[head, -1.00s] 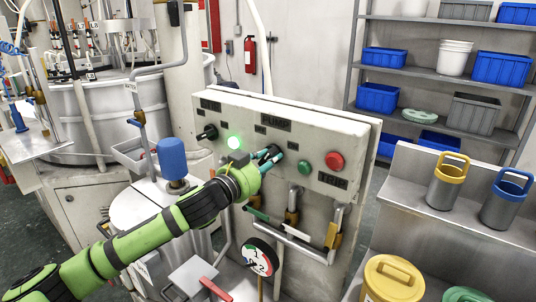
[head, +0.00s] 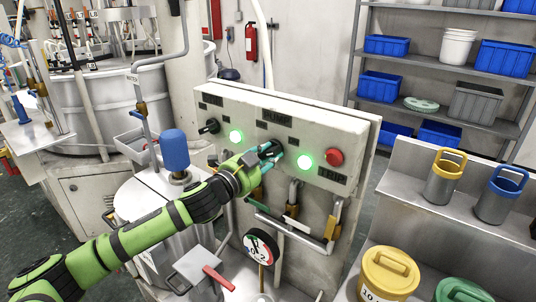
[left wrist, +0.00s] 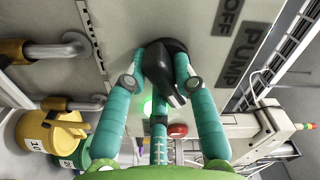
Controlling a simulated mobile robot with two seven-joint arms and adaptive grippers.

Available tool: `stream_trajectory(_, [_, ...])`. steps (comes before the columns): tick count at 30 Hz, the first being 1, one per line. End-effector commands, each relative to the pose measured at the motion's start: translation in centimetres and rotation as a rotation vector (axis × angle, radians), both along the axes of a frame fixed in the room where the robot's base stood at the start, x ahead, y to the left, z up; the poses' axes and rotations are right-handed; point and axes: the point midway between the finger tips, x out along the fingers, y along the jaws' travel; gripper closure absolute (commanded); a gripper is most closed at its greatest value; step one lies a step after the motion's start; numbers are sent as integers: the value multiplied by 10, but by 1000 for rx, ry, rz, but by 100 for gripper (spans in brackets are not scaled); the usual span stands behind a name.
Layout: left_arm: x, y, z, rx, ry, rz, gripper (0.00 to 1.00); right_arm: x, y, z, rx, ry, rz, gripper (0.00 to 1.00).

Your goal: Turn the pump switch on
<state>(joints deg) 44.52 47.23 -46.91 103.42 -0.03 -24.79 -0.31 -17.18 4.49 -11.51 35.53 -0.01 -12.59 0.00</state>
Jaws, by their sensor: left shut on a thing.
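The pump switch is a black rotary knob (head: 277,146) below the PUMP label on the pale control panel (head: 232,99). It shows closer in the left wrist view (left wrist: 166,72), with its handle slanted and the words OFF and PUMP beside it. My left gripper (head: 268,153) is shut on the knob, its teal fingers on either side of it; in the left wrist view (left wrist: 163,84) the fingers straddle it. The green lamp (head: 305,162) right of the knob glows. The fingers partly hide the knob in the head view. My right gripper is not in view.
A second black knob (head: 209,126) and a lit green lamp (head: 236,137) are on the panel's left; a red button (head: 334,157) is on its right. Pipes (head: 300,238) run below. A blue-capped post (head: 174,150) stands near my left arm. Canisters (head: 445,178) stand right.

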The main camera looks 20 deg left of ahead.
Motion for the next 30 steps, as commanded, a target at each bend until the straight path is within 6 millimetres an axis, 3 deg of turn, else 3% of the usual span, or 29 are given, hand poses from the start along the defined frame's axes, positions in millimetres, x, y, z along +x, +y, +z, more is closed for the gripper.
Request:
stream_trajectory(8, [0, 1, 0, 7, -2, 2, 100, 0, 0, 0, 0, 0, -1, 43])
stream_trajectory(9, [0, 1, 0, 7, -2, 2, 65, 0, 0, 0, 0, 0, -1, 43])
stream_trajectory(10, [0, 1, 0, 6, -2, 2, 53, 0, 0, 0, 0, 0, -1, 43])
stream_trajectory(11, [0, 1, 0, 6, -2, 2, 48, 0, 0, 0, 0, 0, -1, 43])
stream_trajectory(23, [-4, 2, 0, 3, -1, 1, 48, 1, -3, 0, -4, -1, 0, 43])
stream_trajectory(30, [-40, 16, -2, 6, 2, 1, 48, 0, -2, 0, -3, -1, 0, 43])
